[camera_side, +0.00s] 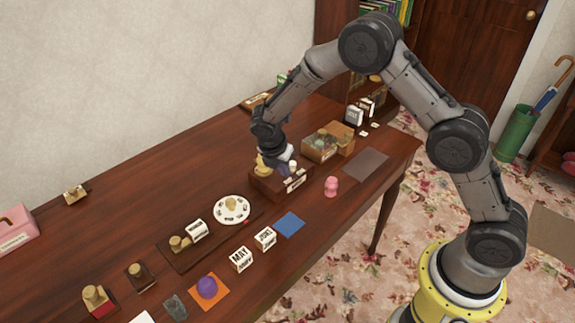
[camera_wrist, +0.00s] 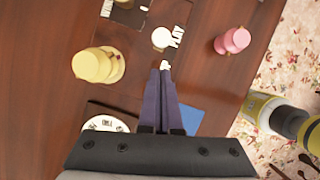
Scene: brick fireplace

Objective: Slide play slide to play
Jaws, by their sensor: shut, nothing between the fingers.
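A dark wooden box (camera_side: 265,184) stands mid-table in the side view, with a yellow knob (camera_side: 262,164) and a white label plate (camera_side: 295,181). I take it to be the play-slide box; its lettering is too small to read. In the wrist view the yellow knob (camera_wrist: 95,65) is at left, and a round white knob (camera_wrist: 161,38) is just beyond my fingertips, beside a white label (camera_wrist: 177,35). My gripper (camera_side: 288,168) is shut and empty over the box. In the wrist view its fingertips (camera_wrist: 164,70) are by a small pale piece; contact is unclear.
A pink figure (camera_side: 331,186) and a blue square (camera_side: 289,224) lie to the box's right and front. A white dial (camera_side: 231,209) sits in front-left. A wooden case (camera_side: 319,146) stands behind-right. May and other calendar blocks (camera_side: 241,259) are nearer the front edge.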

